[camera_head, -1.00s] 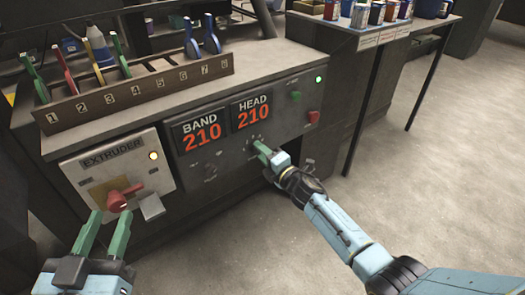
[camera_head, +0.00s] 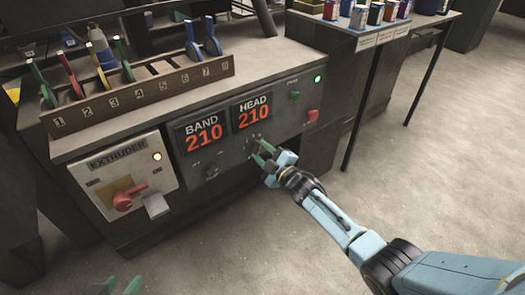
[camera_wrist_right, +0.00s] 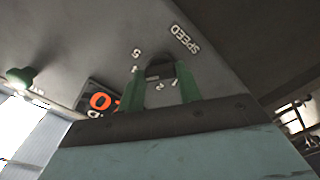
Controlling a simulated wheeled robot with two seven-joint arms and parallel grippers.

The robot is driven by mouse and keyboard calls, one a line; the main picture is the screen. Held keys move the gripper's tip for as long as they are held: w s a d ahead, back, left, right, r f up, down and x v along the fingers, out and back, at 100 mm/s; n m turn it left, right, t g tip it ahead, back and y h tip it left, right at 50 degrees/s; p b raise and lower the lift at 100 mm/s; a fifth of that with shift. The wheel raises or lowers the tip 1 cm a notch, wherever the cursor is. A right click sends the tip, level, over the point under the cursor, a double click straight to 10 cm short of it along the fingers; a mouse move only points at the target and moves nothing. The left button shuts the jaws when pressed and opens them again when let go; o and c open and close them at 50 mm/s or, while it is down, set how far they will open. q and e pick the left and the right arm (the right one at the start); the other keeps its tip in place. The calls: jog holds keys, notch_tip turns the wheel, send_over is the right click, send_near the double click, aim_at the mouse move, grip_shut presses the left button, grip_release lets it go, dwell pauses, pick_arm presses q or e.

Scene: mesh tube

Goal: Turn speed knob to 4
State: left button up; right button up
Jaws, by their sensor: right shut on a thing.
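The dark speed knob (camera_wrist_right: 160,70) sits between the green fingers of my right gripper (camera_wrist_right: 161,84) in the right wrist view.
The BAND (camera_head: 202,135) and HEAD (camera_head: 253,112) displays both read 210. The extruder box with its red switch (camera_head: 128,196) is at left. A green button (camera_head: 295,95) and a red button (camera_head: 312,116) are at right. A numbered rack (camera_head: 140,94) stands on top.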

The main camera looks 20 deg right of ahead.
pick_arm(q)
jog(key=shift+s+a+f+g, duration=0.2)
jog(key=shift+s+f+g, duration=0.1)
jog(key=shift+s, duration=0.1)
pick_arm(e)
jog(key=shift+m, duration=0.4)
jog(key=o, duration=1)
jog(key=shift+s+d, duration=0.15)
jog(key=shift+s, duration=0.15)
pick_arm(q)
jog(key=s+a+f+g+y+p, duration=0.2)
jog(key=s+a+f+g+p, duration=0.15)
jog(key=s+f+g, duration=0.35)
jog(key=shift+t, duration=0.4)
jog(key=shift+a+f+p, duration=0.35)
jog(key=shift+f, duration=0.5)
jog(key=shift+a+f+p, duration=0.3)
jog(key=shift+a+f, duration=0.05)
jog(key=shift+f, duration=0.45)
jog(key=shift+a+f+p, duration=0.35)
jog(key=shift+f, duration=0.5)
pick_arm(e)
jog(key=shift+v, duration=6.4)
